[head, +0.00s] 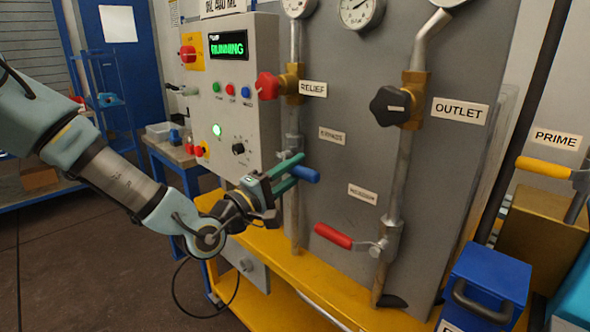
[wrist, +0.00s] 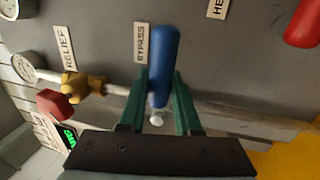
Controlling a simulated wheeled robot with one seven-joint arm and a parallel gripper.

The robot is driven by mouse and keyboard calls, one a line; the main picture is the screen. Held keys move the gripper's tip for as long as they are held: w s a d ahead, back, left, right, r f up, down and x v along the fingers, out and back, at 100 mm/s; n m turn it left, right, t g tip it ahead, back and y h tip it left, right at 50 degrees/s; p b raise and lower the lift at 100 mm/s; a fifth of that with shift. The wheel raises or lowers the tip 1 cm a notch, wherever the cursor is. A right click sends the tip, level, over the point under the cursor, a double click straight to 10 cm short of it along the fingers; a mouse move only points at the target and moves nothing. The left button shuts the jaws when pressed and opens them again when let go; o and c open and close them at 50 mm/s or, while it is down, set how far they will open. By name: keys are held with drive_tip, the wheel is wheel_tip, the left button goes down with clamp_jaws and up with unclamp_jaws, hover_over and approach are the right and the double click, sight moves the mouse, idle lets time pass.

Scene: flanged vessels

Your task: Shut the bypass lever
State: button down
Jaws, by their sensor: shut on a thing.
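The bypass lever has a blue handle (head: 304,174) on the left vertical pipe (head: 293,215), below the BYPASS label (head: 331,136). The handle sticks out to the right, roughly crosswise to the pipe. My gripper (head: 288,172) is shut on the handle, coming in from the left. In the wrist view the blue handle (wrist: 164,50) lies between the two green fingers of my gripper (wrist: 159,88), with its free end past the fingertips. The fingers and wrist hide most of the valve body in the head view.
A red lever (head: 333,236) sits to the lower right on another pipe. The red RELIEF knob (head: 267,86) and black OUTLET knob (head: 390,106) are above. A control box (head: 228,130) reading RUNNING stands at upper left. A yellow ledge (head: 315,283) runs below.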

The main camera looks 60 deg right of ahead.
drive_tip(key=shift+r, duration=0.1)
drive_tip(key=c, duration=0.6)
unclamp_jaws()
drive_tip(key=b+v, duration=0.2)
drive_tip(key=v, duration=0.8)
drive_tip(key=shift+w+a, duration=0.15)
drive_tip(key=shift+a, duration=0.2)
